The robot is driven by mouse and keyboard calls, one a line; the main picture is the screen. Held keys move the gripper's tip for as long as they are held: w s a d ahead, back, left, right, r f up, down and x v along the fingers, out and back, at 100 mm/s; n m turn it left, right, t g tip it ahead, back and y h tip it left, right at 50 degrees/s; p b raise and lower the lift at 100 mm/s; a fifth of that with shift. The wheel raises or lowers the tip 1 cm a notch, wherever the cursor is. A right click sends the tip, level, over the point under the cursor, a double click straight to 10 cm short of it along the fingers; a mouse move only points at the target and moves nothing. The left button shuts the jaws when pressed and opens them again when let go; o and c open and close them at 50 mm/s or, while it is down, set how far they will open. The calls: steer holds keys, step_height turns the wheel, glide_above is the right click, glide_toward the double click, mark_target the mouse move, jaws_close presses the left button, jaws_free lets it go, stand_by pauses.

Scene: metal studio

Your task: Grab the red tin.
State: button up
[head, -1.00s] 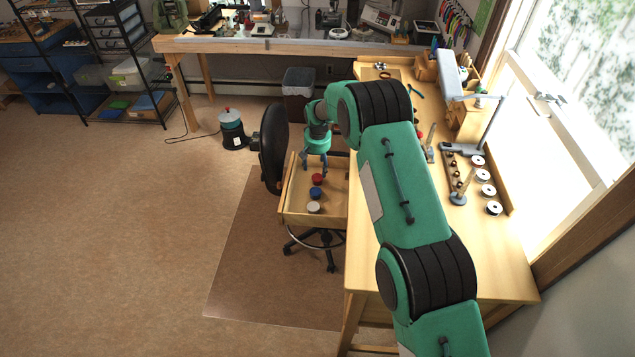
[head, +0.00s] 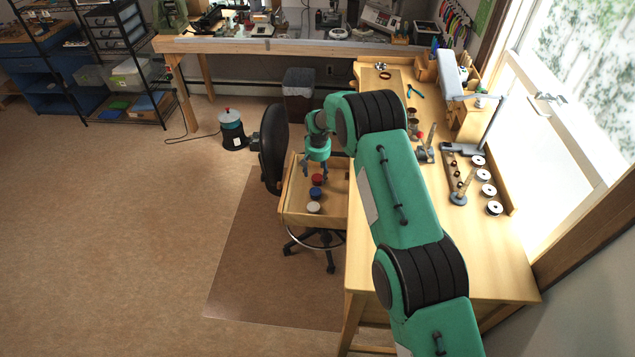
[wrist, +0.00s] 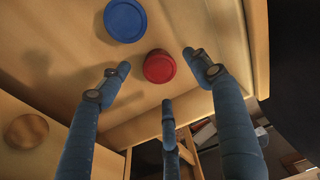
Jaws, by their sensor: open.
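The red tin (head: 317,178) sits in the open wooden drawer (head: 293,217), behind a blue tin (head: 315,192) and a white-topped tin (head: 313,208). In the wrist view the red tin (wrist: 159,66) is round, with the blue tin (wrist: 125,20) beyond it. My three-fingered gripper (head: 316,174) points down over the drawer. In the wrist view my gripper (wrist: 157,68) is open, with fingertips spread on the left, right and near sides of the red tin. The fingers look apart from it; how high they are above it is hard to tell.
The drawer's side walls stand close around the tins. The workbench (head: 490,270) is at the right, with several spools (head: 484,190) and tools on it. A black chair (head: 273,148) stands left of the drawer. The floor at the left is open.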

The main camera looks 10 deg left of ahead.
mark_target(318, 177)
steer(key=shift+w+f, duration=0.15)
steer(key=shift+f, duration=1.45)
steer(key=c, duration=1.3)
